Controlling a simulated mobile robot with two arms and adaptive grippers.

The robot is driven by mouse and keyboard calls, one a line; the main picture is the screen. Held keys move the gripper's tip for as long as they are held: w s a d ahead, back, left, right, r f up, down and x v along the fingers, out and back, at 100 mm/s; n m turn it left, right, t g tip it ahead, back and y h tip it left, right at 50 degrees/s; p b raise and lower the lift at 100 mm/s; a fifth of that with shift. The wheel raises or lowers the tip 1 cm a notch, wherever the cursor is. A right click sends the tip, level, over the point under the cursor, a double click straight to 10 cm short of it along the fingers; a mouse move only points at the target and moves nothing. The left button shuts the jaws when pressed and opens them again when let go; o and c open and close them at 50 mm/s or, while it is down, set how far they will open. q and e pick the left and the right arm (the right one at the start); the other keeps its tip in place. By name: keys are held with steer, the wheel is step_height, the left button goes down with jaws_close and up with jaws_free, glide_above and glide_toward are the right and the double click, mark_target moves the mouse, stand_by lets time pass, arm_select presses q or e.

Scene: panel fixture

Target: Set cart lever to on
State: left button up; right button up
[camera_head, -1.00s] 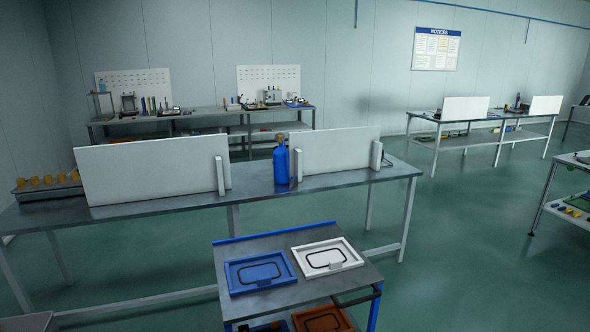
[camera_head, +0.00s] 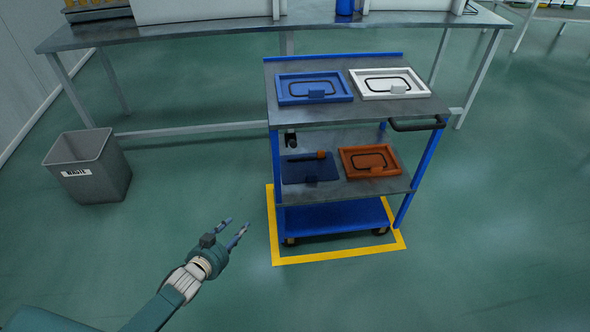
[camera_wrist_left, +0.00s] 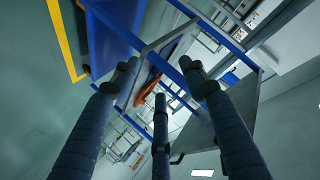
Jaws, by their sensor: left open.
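The blue-framed cart (camera_head: 345,111) stands right of centre in the head view. On its middle shelf a dark blue plate (camera_head: 298,175) carries a dark bar with an orange end (camera_head: 321,155), which looks like the lever. Its on or off marking is too small to read. My left gripper (camera_head: 236,225) is open and empty, low and to the left of the cart in the picture, apart from it. In the left wrist view its spread fingers (camera_wrist_left: 160,80) point towards the cart frame, with nothing between them. My right gripper is not in view.
Blue (camera_head: 314,87) and white (camera_head: 391,84) trays lie on the cart top, an orange tray (camera_head: 369,160) on the middle shelf. A black handle (camera_head: 415,126) sticks out right. A grey waste bin (camera_head: 88,165) stands left. A long bench (camera_head: 200,32) is behind. Yellow floor tape (camera_head: 340,256) surrounds the cart.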

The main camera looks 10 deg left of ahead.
arm_select(q)
steer(key=w+d+r+m+t+h+b, duration=0.3)
steer(key=w+r+b, duration=0.3)
steer(key=w+r, duration=0.15)
steer(key=m+t+h+b, duration=0.2)
steer(key=m+h+b, duration=0.4)
steer(key=h+b, duration=0.15)
glide_toward(295, 145)
steer(key=f, duration=0.1)
steer(key=x, duration=0.6)
steer(key=b+x, duration=0.1)
steer(key=x, duration=0.2)
steer(key=shift+w+a+f, duration=0.2)
steer(key=shift+w, duration=0.5)
steer(key=shift+w+d+r, duration=0.15)
steer(key=shift+w+d, duration=0.15)
steer(key=shift+w, duration=0.15)
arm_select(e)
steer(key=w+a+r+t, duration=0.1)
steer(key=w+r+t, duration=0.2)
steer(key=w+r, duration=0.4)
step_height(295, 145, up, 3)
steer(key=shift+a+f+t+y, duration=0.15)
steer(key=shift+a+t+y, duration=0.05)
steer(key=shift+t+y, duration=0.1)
arm_select(q)
jaws_close()
